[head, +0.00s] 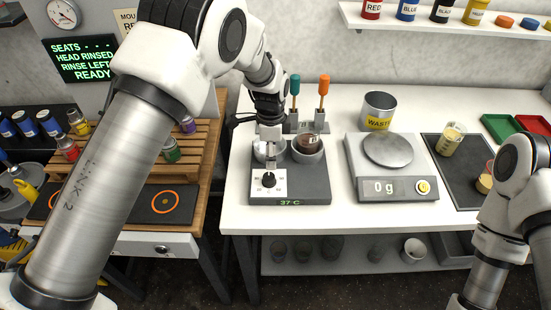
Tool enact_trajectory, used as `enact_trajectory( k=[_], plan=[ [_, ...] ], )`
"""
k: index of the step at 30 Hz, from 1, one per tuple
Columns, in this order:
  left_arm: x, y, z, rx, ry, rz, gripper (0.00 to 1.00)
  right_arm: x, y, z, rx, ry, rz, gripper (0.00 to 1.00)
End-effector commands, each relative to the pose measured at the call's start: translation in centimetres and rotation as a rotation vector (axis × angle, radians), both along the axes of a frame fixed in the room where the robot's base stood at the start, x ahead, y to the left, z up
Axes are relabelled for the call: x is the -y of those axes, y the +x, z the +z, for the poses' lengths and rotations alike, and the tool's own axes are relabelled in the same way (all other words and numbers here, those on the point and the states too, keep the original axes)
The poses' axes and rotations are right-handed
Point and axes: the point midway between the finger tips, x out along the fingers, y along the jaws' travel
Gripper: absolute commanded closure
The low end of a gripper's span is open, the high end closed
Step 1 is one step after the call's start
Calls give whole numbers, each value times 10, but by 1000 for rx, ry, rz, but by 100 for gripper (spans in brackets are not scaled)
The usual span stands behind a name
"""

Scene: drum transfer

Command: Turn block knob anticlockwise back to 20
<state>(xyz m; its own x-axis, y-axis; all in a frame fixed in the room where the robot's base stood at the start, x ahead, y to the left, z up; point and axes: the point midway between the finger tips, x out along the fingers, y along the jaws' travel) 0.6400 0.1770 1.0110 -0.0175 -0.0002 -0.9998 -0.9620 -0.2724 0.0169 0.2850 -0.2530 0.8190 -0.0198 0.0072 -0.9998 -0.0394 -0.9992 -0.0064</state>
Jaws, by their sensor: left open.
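The dry-block heater (315,187) is a dark grey box on the white bench, with a lit "37 C" display (290,202) on its front edge. Its black block knob (268,180) sits on a white dial plate at the left of the top; the pointer's exact angle is too small to read. A vessel with dark liquid (307,143) sits in the heater's right well. My right arm shows at the right edge; its gripper is out of view.
A scale (388,187) reading "0 g" stands right of the heater, with a waste bin (380,108) behind. Green (284,110) and orange (323,86) handled tools stand behind the heater. A wooden rack (196,150) with jars is left, across a gap.

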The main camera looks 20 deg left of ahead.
Motion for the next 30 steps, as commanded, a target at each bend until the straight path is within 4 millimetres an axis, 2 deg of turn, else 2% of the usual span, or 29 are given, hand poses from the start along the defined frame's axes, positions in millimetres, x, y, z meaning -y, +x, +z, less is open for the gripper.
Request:
enact_trajectory(
  k=[9, 13, 19, 20, 24, 25, 30],
  plan=[
    [0, -1, -57, -7, 0, 2, 39, 0, 0, 22, -2, 0, 0, 60],
    [0, 0, -69, -5, 1, 2, 39, 0, 0, 23, -1, 0, 0, 60],
    [0, 0, -70, -3, 1, 1, 39, 0, 0, 22, -1, 0, 0, 60],
    [0, 0, -70, -3, 1, 2, 46, 0, 0, 22, -1, 0, 0, 60],
    [0, -1, -70, -4, 1, 1, 96, 0, 0, 22, -2, 0, 0, 60],
    [0, -1, -70, -5, 1, 1, 100, 0, 0, 22, -2, 0, 0, 60],
    [0, -2, -71, -8, 1, 1, 100, 0, 0, 22, -1, 0, 0, 60]
  ],
)
